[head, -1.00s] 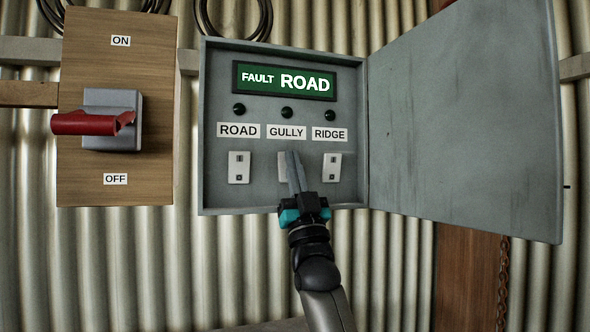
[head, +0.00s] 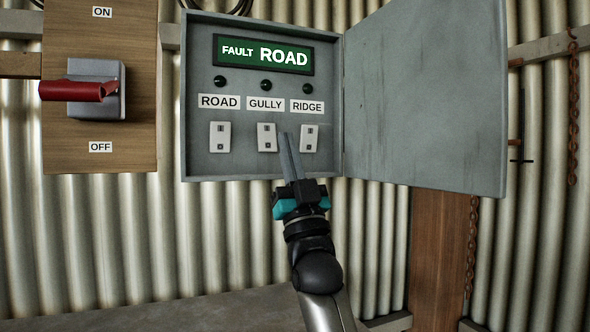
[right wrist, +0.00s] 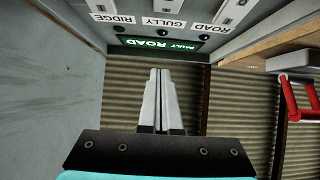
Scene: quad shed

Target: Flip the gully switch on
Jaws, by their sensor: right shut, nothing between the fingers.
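The gully switch (head: 267,137) is a small white rocker below the GULLY label (head: 265,104), in the middle of the row inside the open grey box (head: 190,160). Its rocker position is too small to tell. The lamp (head: 266,85) above the label is dark. My right gripper (head: 288,145) is shut and empty. In the head view its tips show just right of the gully switch, between it and the ridge switch (head: 309,138). In the right wrist view the shut fingers (right wrist: 160,85) appear apart from the switches. My left gripper is not in view.
The road switch (head: 220,137) is at the left of the row. The display (head: 263,55) reads FAULT ROAD. The box door (head: 425,100) stands open at the right. A red lever (head: 78,91) on a wooden board (head: 98,150) sticks out at the left.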

